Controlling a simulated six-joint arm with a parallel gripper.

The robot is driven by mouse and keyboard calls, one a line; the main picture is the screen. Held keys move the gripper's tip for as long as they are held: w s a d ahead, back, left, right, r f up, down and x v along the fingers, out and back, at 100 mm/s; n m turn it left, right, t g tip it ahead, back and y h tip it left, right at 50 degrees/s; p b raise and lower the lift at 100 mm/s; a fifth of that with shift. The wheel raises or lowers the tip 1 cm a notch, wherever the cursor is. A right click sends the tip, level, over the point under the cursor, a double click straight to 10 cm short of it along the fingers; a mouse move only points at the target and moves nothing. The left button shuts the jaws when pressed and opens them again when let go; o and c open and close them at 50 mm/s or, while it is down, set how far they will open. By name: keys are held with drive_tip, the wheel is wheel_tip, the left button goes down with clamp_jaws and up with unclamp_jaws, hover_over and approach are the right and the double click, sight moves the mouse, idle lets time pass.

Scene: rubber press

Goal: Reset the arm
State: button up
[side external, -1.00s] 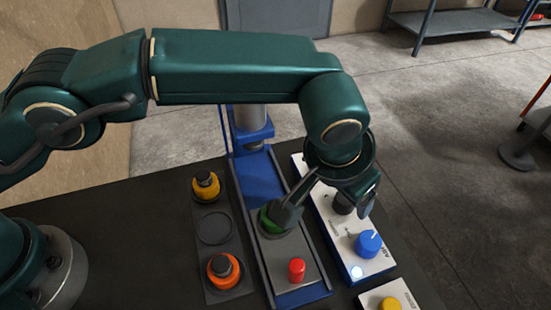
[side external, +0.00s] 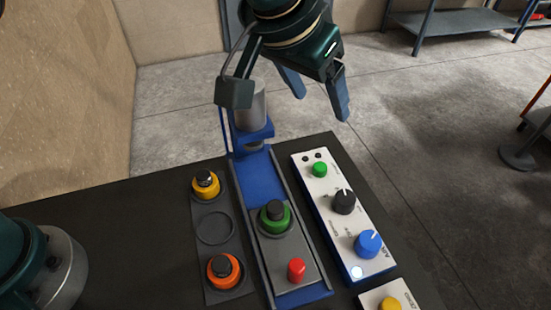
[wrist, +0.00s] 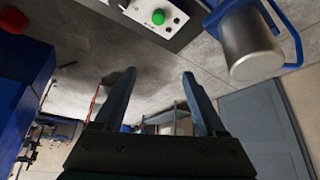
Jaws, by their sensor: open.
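My gripper (side external: 318,97) is raised high at the top of the side external view, above and behind the far end of the control box. Its two fingers are apart with nothing between them. In the wrist view my gripper (wrist: 160,80) also shows open and empty, with floor and wall beyond the fingers. Most of my arm is outside the side external view, and my base shows at the lower left.
The blue press (side external: 258,175) has a grey cylinder and a green-ringed piece (side external: 275,216) on its slide. A holder (side external: 215,200) beside it has yellow (side external: 205,185) and orange (side external: 223,270) pieces and an empty round recess. A white control box (side external: 327,200) stands right.

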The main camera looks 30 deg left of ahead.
drive_tip(key=a+r, duration=0.2)
drive_tip(key=a, duration=0.1)
drive_tip(key=a+r+n, duration=0.1)
drive_tip(key=a+r, duration=0.1)
drive_tip(key=a, duration=0.2)
drive_tip(key=a+r+n, duration=0.1)
drive_tip(key=a+r, duration=0.1)
drive_tip(key=a, duration=0.1)
drive_tip(key=shift+s+a+r+t, duration=0.2)
drive_tip(key=shift+s+r+t, duration=0.1)
drive_tip(key=shift+s+r, duration=0.1)
drive_tip(key=s+a+n+y, duration=0.2)
drive_tip(key=s+a, duration=1)
drive_tip(key=a, duration=0.1)
drive_tip(key=s+f+m, duration=0.1)
drive_tip(key=s+f, duration=0.5)
drive_tip(key=f, duration=0.2)
drive_tip(key=shift+a+g, duration=0.4)
